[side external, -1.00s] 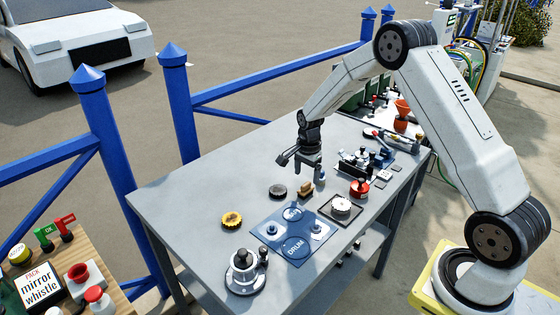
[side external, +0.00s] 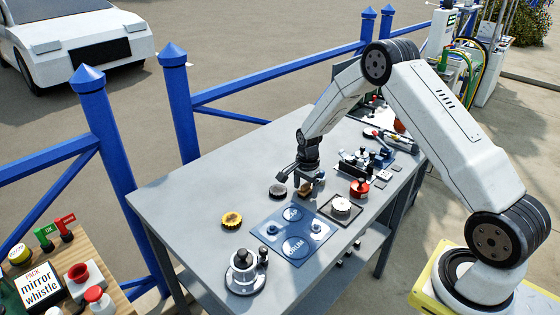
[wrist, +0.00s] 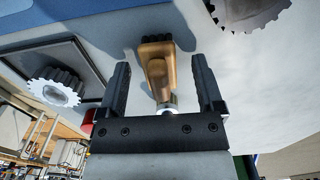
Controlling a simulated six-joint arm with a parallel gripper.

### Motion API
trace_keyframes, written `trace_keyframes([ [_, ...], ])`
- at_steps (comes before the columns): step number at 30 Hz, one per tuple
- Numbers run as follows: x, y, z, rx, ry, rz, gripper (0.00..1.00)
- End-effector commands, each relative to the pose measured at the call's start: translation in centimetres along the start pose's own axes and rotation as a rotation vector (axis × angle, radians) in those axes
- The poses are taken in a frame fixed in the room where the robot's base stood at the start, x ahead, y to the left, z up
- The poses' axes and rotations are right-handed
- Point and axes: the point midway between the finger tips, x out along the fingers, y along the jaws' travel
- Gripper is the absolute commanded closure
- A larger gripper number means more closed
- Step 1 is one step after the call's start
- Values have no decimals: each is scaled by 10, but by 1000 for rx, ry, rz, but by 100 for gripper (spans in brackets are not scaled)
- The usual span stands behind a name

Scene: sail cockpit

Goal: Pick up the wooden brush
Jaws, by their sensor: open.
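The wooden brush (wrist: 158,68) shows in the wrist view as a brown block with dark bristles at its far end and a light, metallic-looking part near the palm. It lies between the two fingers of my gripper (wrist: 161,85), with gaps visible on both sides. In the side external view, my gripper (side external: 309,190) is low over the grey table, right at the brush (side external: 304,190), and covers part of it. The gripper is open and holds nothing.
A blue mat (side external: 272,241) lies just in front. A dark disc (side external: 278,191) is left of the brush, and a white toothed part on a tray (side external: 341,207) is to the right. A yellow gear (side external: 232,220) is farther left. The table (side external: 180,205) is clear at left.

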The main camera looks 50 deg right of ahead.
Motion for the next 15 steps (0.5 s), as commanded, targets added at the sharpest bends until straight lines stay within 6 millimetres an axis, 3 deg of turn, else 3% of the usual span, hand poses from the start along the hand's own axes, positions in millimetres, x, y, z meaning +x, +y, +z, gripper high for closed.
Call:
trace_keyframes([
  [12, 0, 0, 0, 0, 0, 0, 15],
  [13, 0, 0, 0, 0, 0, 0, 18],
  [15, 0, 0, 0, 0, 0, 0, 40],
])
